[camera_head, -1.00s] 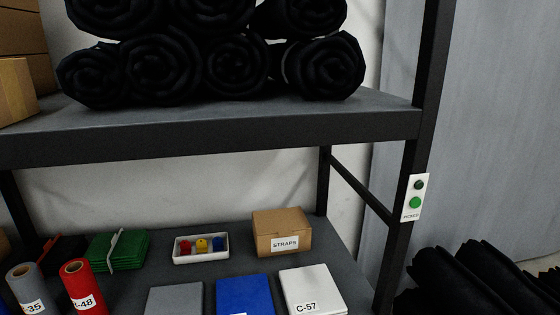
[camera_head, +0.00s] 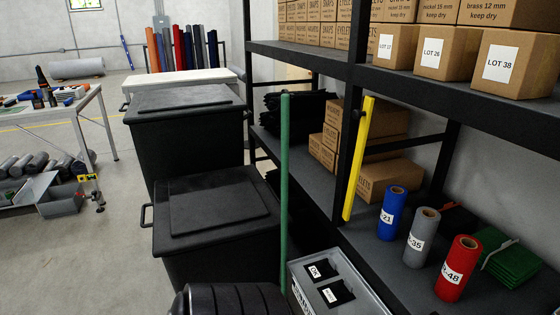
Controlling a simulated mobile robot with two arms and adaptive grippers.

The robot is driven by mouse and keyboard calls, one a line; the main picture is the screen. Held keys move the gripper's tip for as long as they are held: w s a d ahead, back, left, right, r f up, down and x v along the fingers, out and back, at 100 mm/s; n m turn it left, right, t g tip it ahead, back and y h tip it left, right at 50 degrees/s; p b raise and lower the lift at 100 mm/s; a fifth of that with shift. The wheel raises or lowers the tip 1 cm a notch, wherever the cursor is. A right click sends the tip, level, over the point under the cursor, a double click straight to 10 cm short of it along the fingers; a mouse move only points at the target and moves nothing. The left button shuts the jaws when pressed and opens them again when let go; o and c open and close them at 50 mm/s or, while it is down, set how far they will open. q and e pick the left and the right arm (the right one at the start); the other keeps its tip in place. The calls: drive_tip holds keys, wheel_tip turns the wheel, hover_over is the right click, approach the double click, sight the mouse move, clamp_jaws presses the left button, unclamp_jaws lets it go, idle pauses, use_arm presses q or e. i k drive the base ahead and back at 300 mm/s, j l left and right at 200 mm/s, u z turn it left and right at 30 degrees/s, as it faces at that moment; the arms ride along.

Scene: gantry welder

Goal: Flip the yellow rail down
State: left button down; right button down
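The yellow rail (camera_head: 359,160) is a flat narrow bar in the middle right of the head view. It stands nearly upright, leaning slightly, in front of the dark shelf post. A small dark fitting shows beside its upper part, at the post. Its lower end is near the level of the lower shelf. Nothing is seen touching it from my side.
A green upright pole (camera_head: 284,190) stands left of the rail. Black lidded bins (camera_head: 215,215) fill the space beyond it. A grey crate (camera_head: 372,300) sits below the rail. Blue (camera_head: 392,213), grey (camera_head: 420,238) and red (camera_head: 457,268) rolls stand on the lower shelf (camera_head: 385,262).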

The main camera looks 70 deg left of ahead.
sight(366, 114)
drive_tip(key=u, duration=1.85)
drive_tip(key=i+j, duration=0.1)
drive_tip(key=j, duration=0.45)
drive_tip(key=i+u, duration=0.05)
